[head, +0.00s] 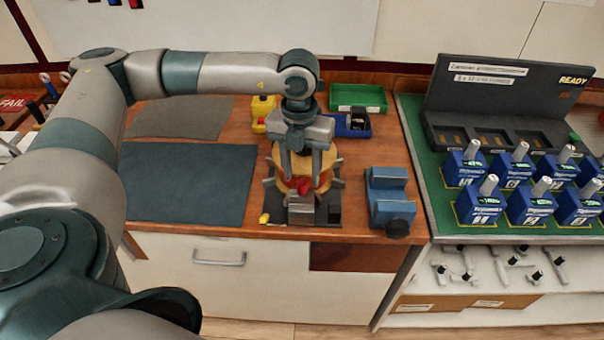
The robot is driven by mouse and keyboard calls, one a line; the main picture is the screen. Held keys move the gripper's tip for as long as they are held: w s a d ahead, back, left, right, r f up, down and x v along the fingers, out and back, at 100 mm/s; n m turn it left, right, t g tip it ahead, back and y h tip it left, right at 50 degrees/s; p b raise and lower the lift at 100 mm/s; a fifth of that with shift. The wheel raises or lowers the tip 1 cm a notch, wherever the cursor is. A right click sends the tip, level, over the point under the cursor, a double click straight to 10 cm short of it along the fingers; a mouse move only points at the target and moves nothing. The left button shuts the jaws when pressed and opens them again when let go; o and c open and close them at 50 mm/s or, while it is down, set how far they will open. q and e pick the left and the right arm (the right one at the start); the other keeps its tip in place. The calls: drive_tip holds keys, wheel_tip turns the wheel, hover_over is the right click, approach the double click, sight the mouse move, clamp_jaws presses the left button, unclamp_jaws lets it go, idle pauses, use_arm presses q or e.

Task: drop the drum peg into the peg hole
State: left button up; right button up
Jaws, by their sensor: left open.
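My left gripper (303,166) reaches down over a fixture near the bench's front edge, fingers apart and pointing down. Behind and around the fingers is a round tan drum (332,163) in a dark fixture with grey arms. A small red part (304,186) shows just below the fingertips, above a grey metal block (301,209); I cannot tell if the fingers touch it. A small yellow piece (264,218) is at the fixture's front left corner. I cannot tell which part is the drum peg. The peg hole cannot be made out. My right gripper is not in view.
A blue vise-like block (388,195) stands right of the fixture. A green bin (358,96), a blue bin (349,126) and a yellow container (262,112) are behind. A dark mat (187,182) lies left. Several blue breaker units (478,208) fill the right table.

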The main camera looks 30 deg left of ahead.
sight(302, 195)
use_arm(q)
wheel_tip(302, 195, down, 2)
drive_tip(key=shift+f, duration=0.25)
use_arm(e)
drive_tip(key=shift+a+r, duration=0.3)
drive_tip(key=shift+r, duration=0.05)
use_arm(q)
clamp_jaws()
drive_tip(key=shift+s+d, duration=0.1)
drive_tip(key=shift+d, duration=0.05)
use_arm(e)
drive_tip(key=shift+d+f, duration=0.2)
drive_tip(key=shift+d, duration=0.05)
use_arm(q)
drive_tip(key=shift+s, duration=0.1)
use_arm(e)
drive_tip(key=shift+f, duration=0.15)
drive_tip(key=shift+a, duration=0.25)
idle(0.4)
use_arm(q)
drive_tip(key=shift+r+b, duration=0.2)
drive_tip(key=shift+b, duration=0.1)
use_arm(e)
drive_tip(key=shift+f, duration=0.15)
